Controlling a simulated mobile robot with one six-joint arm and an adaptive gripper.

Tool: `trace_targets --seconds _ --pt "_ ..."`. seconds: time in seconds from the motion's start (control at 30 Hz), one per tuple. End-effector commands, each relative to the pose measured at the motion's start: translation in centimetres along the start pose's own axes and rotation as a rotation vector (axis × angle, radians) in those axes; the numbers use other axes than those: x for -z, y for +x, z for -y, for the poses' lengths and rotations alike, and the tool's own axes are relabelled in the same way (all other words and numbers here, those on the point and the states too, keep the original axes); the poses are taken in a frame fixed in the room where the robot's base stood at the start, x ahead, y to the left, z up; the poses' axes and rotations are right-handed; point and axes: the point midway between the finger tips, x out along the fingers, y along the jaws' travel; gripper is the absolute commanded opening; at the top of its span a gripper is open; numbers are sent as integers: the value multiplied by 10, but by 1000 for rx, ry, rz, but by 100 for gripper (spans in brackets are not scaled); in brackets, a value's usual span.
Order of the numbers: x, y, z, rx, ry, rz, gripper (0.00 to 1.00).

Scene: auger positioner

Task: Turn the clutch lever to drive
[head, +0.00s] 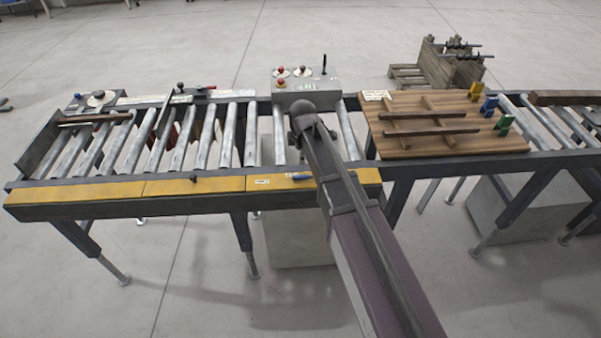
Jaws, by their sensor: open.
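A grey control box (320,88) stands at the back of the roller conveyor, with red knobs, pale dials and a small sign. A thin dark lever (324,63) stands upright at its right end. Left of the box, a red-ended handle (207,88) lies along the back rail beside a black-knobbed lever (180,88). No readable label shows which of these is the clutch lever. My arm crosses the middle of the head view, its visible far end just in front of the box. My gripper does not show.
A round gauge (98,98) sits at the back left. The yellow front rail (110,190) has open floor before it.

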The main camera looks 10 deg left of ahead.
Motion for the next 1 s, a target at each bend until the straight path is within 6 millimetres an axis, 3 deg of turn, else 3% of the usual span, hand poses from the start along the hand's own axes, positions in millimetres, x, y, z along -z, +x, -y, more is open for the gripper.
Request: trace_targets --seconds 0.57,1.0 --pt "0 5 0 0 -5 0 59" --pt "0 34 0 0 -5 0 59"
